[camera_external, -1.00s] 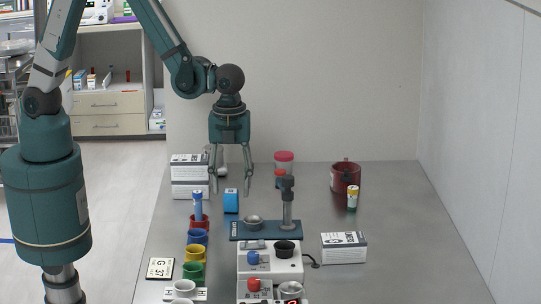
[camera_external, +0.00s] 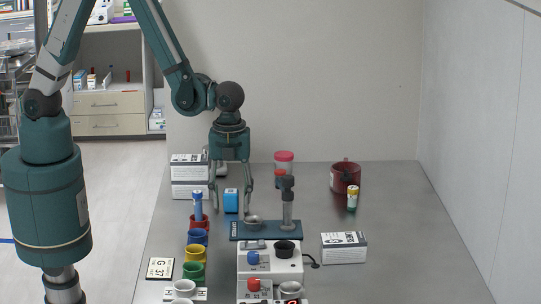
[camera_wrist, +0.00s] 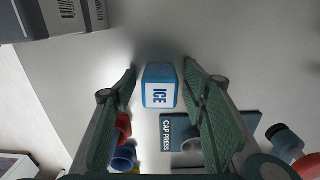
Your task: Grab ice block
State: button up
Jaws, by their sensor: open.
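The ice block (camera_external: 231,200) is a small blue box standing on the metal table. In the wrist view the ice block (camera_wrist: 160,87) shows a white label reading "ICE" and lies between the fingers, a little beyond their tips. My gripper (camera_external: 231,208) is open and points down over the block, with one finger on each side in the external view. It also shows open in the wrist view (camera_wrist: 160,72). I cannot tell how high the fingertips are above the table.
A cap press (camera_external: 265,231) stands just right and in front of the block. A red cup (camera_external: 199,222) holding a blue tube is close on the left. White boxes (camera_external: 190,188) are stacked behind left. A dark red mug (camera_external: 345,177) stands at right. The table's right side is mostly clear.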

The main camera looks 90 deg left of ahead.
aim_at(231, 191)
jog(key=c, duration=1)
jog(key=shift+r, duration=0.2)
jog(key=shift+r+p, duration=0.55)
jog(key=shift+r, duration=4.25)
